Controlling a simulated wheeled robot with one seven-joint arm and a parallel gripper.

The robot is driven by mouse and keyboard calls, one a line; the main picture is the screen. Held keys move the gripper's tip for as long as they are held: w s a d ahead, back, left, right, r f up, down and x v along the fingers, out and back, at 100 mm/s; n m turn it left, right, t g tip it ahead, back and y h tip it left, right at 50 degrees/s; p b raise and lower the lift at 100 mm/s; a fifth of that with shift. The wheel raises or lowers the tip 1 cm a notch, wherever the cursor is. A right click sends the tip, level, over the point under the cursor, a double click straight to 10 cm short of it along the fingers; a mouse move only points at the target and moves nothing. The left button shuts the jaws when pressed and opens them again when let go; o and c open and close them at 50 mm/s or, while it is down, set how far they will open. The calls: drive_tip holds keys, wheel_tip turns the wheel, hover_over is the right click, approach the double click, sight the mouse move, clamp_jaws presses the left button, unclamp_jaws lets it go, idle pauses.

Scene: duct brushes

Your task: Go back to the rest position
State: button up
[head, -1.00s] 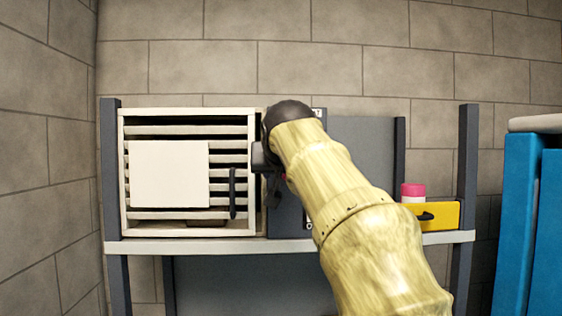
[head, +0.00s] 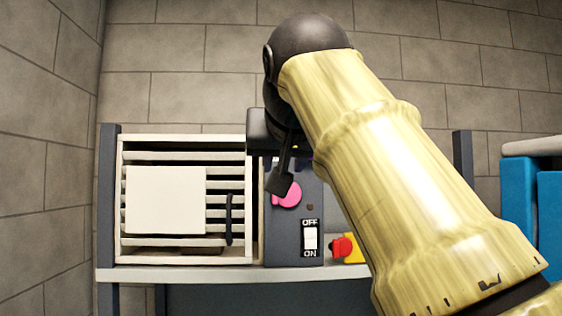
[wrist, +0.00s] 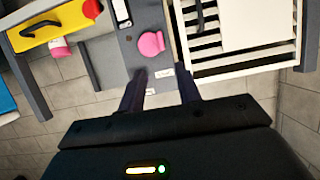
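My gripper (head: 284,172) is raised in front of the shelf unit, before the top of the grey control box (head: 285,236). In the wrist view its two dark fingers (wrist: 162,90) stand apart with nothing between them. The control box has a pink knob (head: 287,194) and a white OFF/ON rocker switch (head: 310,238). The pink knob also shows in the wrist view (wrist: 151,44), beyond the fingertips and apart from them. My arm hides part of the shelf's right side in the head view.
A white slatted vent box (head: 185,256) with a blank square panel and dark handle stands left of the control box. A red button (head: 343,248) on a yellow base is to the right. Blue cabinets (head: 519,190) stand at far right. Brick walls lie behind and left.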

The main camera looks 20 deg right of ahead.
drive_tip(key=shift+s, duration=0.15)
idle(0.3)
drive_tip(key=w+a+f+n+g+b, duration=0.1)
drive_tip(key=w+f, duration=0.2)
drive_tip(key=f, duration=0.4)
drive_tip(key=w+f+g+y+b, duration=0.1)
drive_tip(key=w+f, duration=0.3)
drive_tip(key=f, duration=0.2)
drive_tip(key=w+a+f+n+g+b, duration=0.1)
drive_tip(key=w+f+b, duration=0.15)
drive_tip(key=f, duration=0.45)
wheel_tip(320, 180, down, 20)
drive_tip(key=w+r+n+g+y+b, duration=0.1)
drive_tip(key=w+g+b, duration=0.1)
drive_tip(key=s+f+g+b, duration=0.1)
drive_tip(key=s+f, duration=0.5)
drive_tip(key=f, duration=0.6)
drive_tip(key=s+f+g+b, duration=0.2)
drive_tip(key=s+f, duration=0.4)
drive_tip(key=f, duration=0.5)
drive_tip(key=s+f+g+y+b, duration=0.1)
drive_tip(key=s+f, duration=0.5)
drive_tip(key=f, duration=0.6)
drive_tip(key=shift+a+f+g+b, duration=0.35)
drive_tip(key=shift+g+b, duration=0.25)
drive_tip(key=shift+g, duration=0.2)
drive_tip(key=shift+c, duration=0.2)
